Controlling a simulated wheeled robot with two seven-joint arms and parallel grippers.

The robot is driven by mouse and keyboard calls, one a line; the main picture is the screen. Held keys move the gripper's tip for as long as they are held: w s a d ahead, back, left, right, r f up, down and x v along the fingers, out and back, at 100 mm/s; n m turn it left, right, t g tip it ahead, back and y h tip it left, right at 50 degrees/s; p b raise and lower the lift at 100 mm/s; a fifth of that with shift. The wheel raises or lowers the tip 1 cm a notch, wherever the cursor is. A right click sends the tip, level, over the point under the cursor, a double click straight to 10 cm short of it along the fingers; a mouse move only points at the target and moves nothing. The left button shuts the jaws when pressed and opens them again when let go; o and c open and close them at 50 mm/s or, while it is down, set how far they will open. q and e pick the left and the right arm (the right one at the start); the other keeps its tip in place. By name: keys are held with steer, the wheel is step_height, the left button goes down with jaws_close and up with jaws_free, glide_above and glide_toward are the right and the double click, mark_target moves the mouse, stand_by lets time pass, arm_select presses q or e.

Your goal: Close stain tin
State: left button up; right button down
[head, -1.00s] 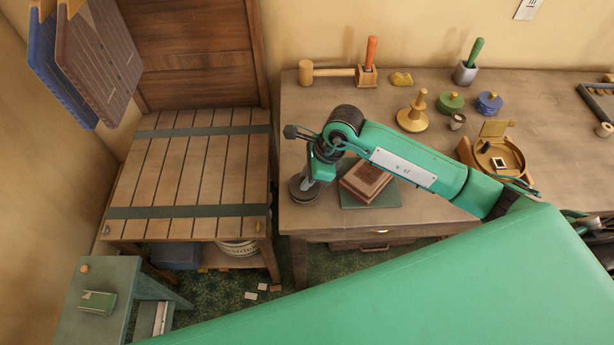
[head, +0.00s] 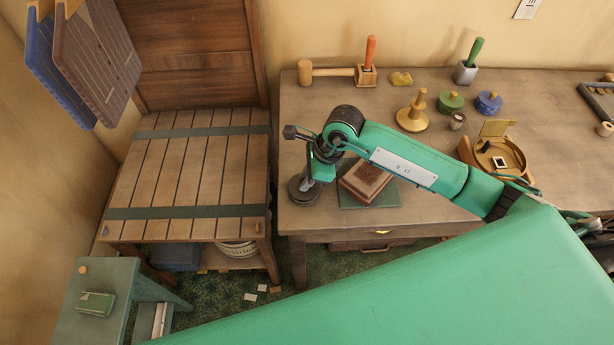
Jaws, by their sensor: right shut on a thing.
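A dark grey, round, low tin (head: 304,194), which looks like the stain tin, stands near the front left corner of the workbench. My right gripper (head: 307,183) points down at its top, at the end of my green arm reaching in from the right. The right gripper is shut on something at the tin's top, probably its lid. The wrist and fingers hide much of this, so I cannot tell whether the lid is fully seated. My left gripper is not in view.
A brown box (head: 366,182) on a green mat (head: 355,203) lies right of the tin. A mallet (head: 325,71), a yellow spindle (head: 412,114), small round pots and an open wooden box (head: 505,152) stand farther back. A slatted table (head: 185,172) is at left.

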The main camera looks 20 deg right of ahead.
steer(key=shift+s+d+f+b, duration=0.15)
steer(key=shift+f+b, duration=0.15)
steer(key=shift+b, duration=0.15)
stand_by(0.3)
steer(key=c, duration=0.8)
jaws_free()
steer(key=shift+c, duration=0.2)
steer(key=shift+r, duration=0.15)
steer(key=shift+w+a+r+p, duration=0.15)
steer(key=shift+r+p, duration=0.25)
steer(key=shift+r, duration=0.25)
steer(key=shift+w+a+r+p, duration=0.15)
steer(key=shift+r+p, duration=0.2)
steer(key=shift+r, duration=0.25)
steer(key=shift+s+d+r+p, duration=0.1)
steer(key=shift+r+p, duration=0.55)
steer(key=shift+r, duration=0.55)
steer(key=shift+r+p, duration=0.55)
steer(key=shift+r, duration=0.6)
steer(key=shift+c, duration=0.4)
